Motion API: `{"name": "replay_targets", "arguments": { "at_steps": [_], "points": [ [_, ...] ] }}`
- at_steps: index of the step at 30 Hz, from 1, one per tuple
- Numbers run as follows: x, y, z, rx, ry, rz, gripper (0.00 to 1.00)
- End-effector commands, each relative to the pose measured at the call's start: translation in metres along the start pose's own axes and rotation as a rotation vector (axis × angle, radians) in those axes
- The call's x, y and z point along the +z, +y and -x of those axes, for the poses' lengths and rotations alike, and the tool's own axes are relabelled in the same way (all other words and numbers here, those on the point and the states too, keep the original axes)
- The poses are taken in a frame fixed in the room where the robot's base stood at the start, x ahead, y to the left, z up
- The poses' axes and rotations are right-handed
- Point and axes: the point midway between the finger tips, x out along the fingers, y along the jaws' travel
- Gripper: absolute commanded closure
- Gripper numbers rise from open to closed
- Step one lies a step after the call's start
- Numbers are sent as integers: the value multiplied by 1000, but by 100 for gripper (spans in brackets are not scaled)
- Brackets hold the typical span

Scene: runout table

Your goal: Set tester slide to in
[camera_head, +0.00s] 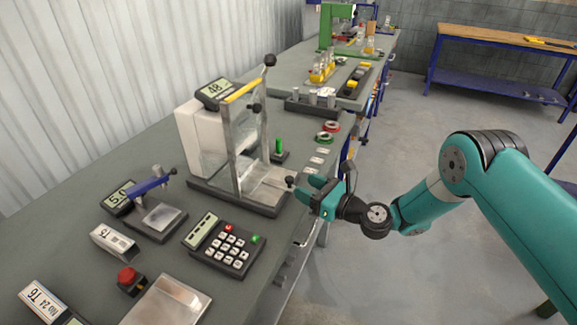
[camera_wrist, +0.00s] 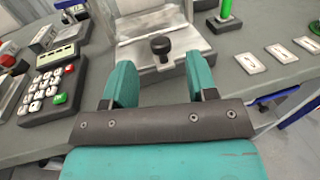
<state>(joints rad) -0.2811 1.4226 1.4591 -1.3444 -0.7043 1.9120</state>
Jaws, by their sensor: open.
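The tester (camera_head: 235,150) stands on the bench, a grey frame with a display on top and a dark base. Its metal slide (camera_head: 266,183) sticks out at the front of the base, with a small black knob (camera_head: 290,181) on its front end. My gripper (camera_head: 308,190) is open at the bench edge, just in front of the knob. In the wrist view the slide (camera_wrist: 150,50) lies ahead, and the knob (camera_wrist: 161,45) shows between the two teal fingers (camera_wrist: 161,75), a little beyond their tips. Whether a finger touches it I cannot tell.
A keypad (camera_head: 225,245) sits left of the slide, with a small balance (camera_head: 160,215) and red button (camera_head: 130,280) beyond it. A green post (camera_head: 279,149) and white cards (camera_head: 317,160) lie on the other side. The floor beside the bench is clear.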

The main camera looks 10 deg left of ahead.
Motion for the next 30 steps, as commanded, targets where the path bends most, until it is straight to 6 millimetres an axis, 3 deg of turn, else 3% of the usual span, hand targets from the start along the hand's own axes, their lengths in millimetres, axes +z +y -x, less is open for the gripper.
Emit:
{"name": "replay_targets", "arguments": {
  "at_steps": [3, 9, 22, 29, 30],
  "points": [
    [0, 2, -26, 4, -1, 3, 48],
    [-1, 1, -54, 2, 0, 1, 48],
    [-2, 0, -64, 0, 0, -1, 48],
    [-2, 0, -64, 0, 0, -1, 98],
    [-1, 0, -64, 0, 0, -1, 100]
  ]
}}
